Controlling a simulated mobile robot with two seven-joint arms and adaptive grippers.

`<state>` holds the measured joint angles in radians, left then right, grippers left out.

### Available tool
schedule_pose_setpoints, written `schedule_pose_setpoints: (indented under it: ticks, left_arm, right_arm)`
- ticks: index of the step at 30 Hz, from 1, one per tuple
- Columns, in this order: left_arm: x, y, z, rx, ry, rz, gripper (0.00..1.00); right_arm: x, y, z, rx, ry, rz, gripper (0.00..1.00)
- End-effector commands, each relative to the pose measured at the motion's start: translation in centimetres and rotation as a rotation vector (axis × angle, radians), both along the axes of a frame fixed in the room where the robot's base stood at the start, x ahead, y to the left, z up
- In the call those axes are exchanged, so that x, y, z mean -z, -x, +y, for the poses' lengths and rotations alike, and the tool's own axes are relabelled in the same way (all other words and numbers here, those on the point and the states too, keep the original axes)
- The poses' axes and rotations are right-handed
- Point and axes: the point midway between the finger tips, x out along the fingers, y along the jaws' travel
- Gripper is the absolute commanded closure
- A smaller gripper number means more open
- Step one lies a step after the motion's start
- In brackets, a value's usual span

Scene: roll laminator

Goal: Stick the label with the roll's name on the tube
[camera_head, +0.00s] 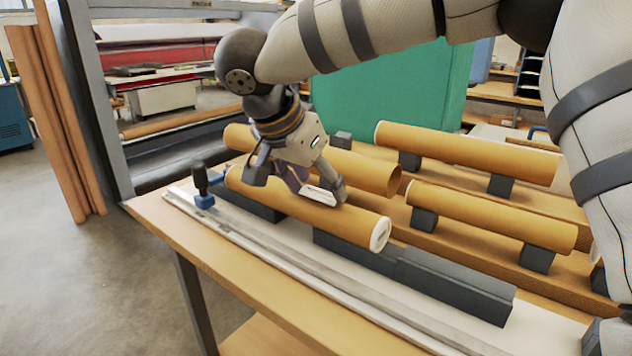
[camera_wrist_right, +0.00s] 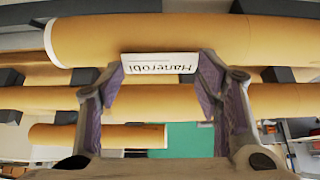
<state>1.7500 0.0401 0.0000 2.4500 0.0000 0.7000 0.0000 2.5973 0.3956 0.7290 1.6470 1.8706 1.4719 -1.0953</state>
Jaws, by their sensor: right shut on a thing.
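A brown cardboard tube (camera_head: 355,226) with a white end cap rests on dark supports at the front of the bench. My right gripper (camera_head: 300,186) is just over its middle and is shut on a white label (camera_head: 320,196). In the right wrist view the label (camera_wrist_right: 158,63) sits between the two fingertips of the right gripper (camera_wrist_right: 157,75), with dark printed lettering upside down. It lies at the edge of the tube (camera_wrist_right: 250,40); I cannot tell whether it touches. My left gripper is not in view.
More brown tubes (camera_head: 465,150) rest on dark blocks behind and to the right. A long metal rail (camera_head: 300,268) with a blue-and-black clamp (camera_head: 202,187) runs along the bench's front edge. Taller tubes (camera_head: 55,120) lean at the left.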

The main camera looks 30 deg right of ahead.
Motion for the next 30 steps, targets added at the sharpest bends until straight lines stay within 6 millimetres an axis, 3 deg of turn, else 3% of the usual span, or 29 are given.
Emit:
schedule_pose_setpoints:
  ticks: [21, 25, 28, 30]
  left_arm:
    - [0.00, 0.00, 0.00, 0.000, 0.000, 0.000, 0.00]
    - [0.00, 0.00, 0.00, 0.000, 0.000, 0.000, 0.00]
    - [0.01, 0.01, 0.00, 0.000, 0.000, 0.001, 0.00]
    - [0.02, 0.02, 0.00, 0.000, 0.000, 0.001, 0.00]
  right_arm:
    - [0.72, -0.01, -0.02, -0.001, 0.001, 0.000, 0.52]
    - [0.76, -0.01, -0.02, -0.001, 0.000, 0.000, 0.74]
    - [0.80, 0.00, -0.02, 0.000, 0.001, 0.001, 1.00]
    - [0.81, -0.01, -0.03, 0.000, 0.001, 0.001, 0.79]
